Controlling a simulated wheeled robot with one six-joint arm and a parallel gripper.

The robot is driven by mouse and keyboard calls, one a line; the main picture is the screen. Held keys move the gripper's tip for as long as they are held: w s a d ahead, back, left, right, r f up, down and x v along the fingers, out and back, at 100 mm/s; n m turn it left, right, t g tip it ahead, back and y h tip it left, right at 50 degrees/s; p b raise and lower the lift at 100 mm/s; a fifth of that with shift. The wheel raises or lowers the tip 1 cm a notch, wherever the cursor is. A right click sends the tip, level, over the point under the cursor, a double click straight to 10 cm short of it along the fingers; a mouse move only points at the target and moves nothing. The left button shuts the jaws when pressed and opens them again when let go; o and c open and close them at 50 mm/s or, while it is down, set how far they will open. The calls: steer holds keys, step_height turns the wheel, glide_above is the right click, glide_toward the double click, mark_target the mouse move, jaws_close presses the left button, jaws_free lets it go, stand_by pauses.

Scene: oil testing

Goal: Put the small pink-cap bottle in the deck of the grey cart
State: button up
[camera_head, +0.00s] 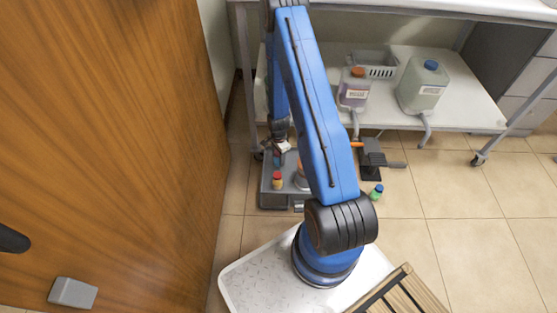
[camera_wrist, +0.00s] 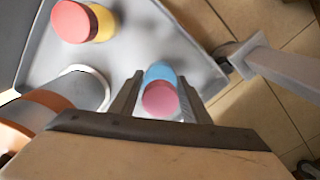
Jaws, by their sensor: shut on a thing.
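My gripper (camera_head: 283,147) reaches down over the grey cart (camera_head: 267,201), which stands low on the floor below the white shelf. In the wrist view my gripper (camera_wrist: 160,100) is shut on the small pink-cap bottle (camera_wrist: 160,99), which has a blue body. The bottle is over or on the grey deck (camera_wrist: 130,50), near its edge; I cannot tell whether its base touches the deck. In the head view the bottle is mostly hidden by my arm and gripper.
A red-cap yellow bottle (camera_wrist: 75,20) stands on the deck and also shows in the head view (camera_head: 277,180). A wider pale container (camera_wrist: 82,88) is beside my gripper. A green bottle (camera_head: 376,192) is on the floor. A wooden door (camera_head: 110,130) is at left.

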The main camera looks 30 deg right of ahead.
steer(key=shift+f, duration=0.8)
steer(key=shift+f, duration=0.1)
steer(key=o, duration=1.2)
step_height(320, 180, up, 12)
steer(key=shift+r, duration=0.15)
